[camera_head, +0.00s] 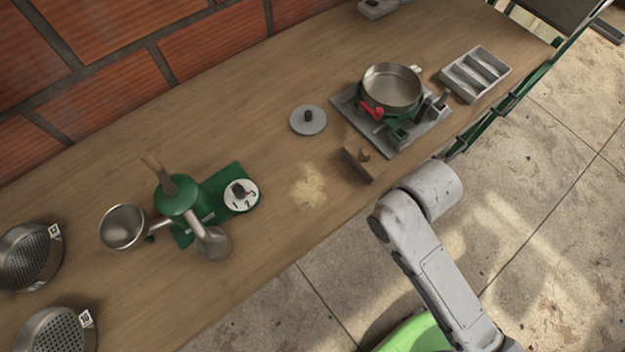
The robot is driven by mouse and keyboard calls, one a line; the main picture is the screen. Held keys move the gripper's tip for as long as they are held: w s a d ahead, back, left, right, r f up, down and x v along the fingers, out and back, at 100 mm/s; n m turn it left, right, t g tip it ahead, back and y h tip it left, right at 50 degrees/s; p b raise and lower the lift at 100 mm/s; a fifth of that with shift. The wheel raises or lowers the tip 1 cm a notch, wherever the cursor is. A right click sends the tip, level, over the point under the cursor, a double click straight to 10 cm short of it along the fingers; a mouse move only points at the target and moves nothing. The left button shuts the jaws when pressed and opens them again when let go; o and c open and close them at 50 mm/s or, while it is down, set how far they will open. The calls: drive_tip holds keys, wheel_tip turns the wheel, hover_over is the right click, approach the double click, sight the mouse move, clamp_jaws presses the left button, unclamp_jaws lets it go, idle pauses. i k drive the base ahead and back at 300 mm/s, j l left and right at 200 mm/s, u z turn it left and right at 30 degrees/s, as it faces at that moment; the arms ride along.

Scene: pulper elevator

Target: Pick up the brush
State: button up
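The brush (357,166) appears to be the small brown wooden block with a short knob on top. It sits near the front edge of the wooden counter, to the right of a patch of pale powder (308,186). Its bristles cannot be made out. My white arm comes up from the lower right, and its upper joint shows just right of and below the brush. My gripper is not in view, so its opening and contents are not shown.
A steel pan (391,87) on a grey base (421,137) stands just behind the brush. A grey lid (308,120) lies behind the powder. A green grinder (177,196) with a dial, and perforated bowls (30,257), stand left. A grey divided tray (475,74) is far right.

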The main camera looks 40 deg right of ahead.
sight(358, 155)
drive_tip(key=k+l+u, duration=0.2)
drive_tip(key=u, duration=0.15)
drive_tip(key=k+l+u, duration=0.2)
drive_tip(key=u, duration=0.15)
drive_tip(key=k+l+u, duration=0.1)
drive_tip(key=u, duration=0.25)
drive_tip(key=k, duration=0.1)
